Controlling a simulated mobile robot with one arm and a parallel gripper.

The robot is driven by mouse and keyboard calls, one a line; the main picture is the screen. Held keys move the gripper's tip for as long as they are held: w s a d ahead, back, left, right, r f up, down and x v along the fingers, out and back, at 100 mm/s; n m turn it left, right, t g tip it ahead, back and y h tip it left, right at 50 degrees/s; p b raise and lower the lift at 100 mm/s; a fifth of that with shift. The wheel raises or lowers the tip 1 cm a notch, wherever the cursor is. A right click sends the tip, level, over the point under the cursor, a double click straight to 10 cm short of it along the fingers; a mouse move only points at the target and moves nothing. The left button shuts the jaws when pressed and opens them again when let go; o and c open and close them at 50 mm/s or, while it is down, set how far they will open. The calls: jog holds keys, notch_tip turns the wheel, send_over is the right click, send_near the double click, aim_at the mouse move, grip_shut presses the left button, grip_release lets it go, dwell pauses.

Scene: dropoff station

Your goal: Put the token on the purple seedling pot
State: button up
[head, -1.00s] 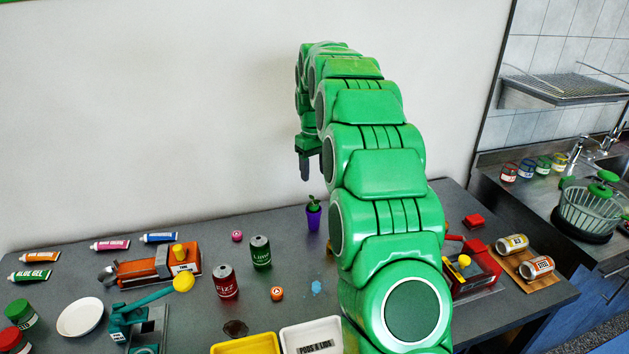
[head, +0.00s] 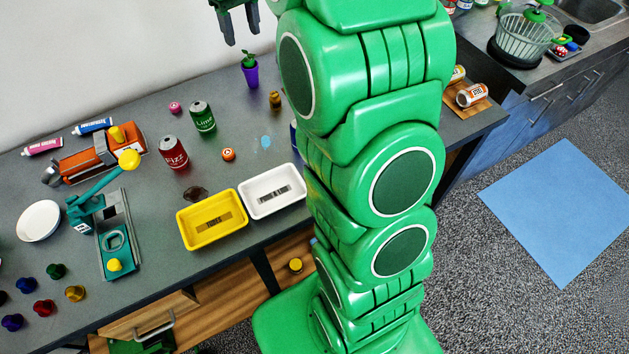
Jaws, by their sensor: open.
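The purple seedling pot (head: 250,75) stands upright on the grey table near the wall, with a small green plant in it. My gripper (head: 241,42) is at the top of the view with its fingers pointing down and apart, empty. In the picture it is just above the plant; its exact height and depth over the pot are hard to judge. Two small round pieces could be the token: an orange one (head: 228,154) with a pale mark, and a pink one (head: 175,107). Both lie on the table, and I cannot tell which is meant.
A green can (head: 203,116) and a red can (head: 173,152) stand near the small pieces. A yellow tray (head: 187,221) and a white tray (head: 247,204) sit at the front edge. A small brown-gold object (head: 275,100) is right of the pot. My arm hides the table's right part.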

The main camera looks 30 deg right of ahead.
jog(key=s+a+f+m, duration=0.1)
jog(key=s+a+f, duration=0.1)
jog(key=s, duration=1.7)
jog(key=s+a+f+m+g, duration=0.1)
jog(key=s+a+f, duration=0.1)
jog(key=s, duration=1.8)
jog(key=shift+s+f+m, duration=0.15)
jog(key=shift+s+m, duration=0.05)
jog(key=shift+m, duration=0.2)
